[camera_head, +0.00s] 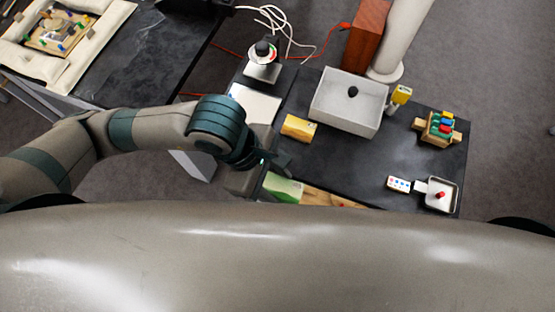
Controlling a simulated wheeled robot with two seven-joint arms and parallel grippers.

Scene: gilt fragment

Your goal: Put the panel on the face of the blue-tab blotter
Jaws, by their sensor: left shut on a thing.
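My left gripper (270,163) is over the left part of the dark table, near its front. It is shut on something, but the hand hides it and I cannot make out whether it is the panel. A pale sheet with a green part (283,188) lies just below the gripper in the picture, partly cut off by my body. I can pick out no blue tab, so I cannot tell which thing is the blue-tab blotter. My right gripper is not in view.
The dark table (330,160) bears a grey tray (345,112), a yellow block (298,128), a rack of coloured pieces (437,128) and a small white dish (441,194). A wooden board (335,200) lies at the front edge. The table's middle is clear.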

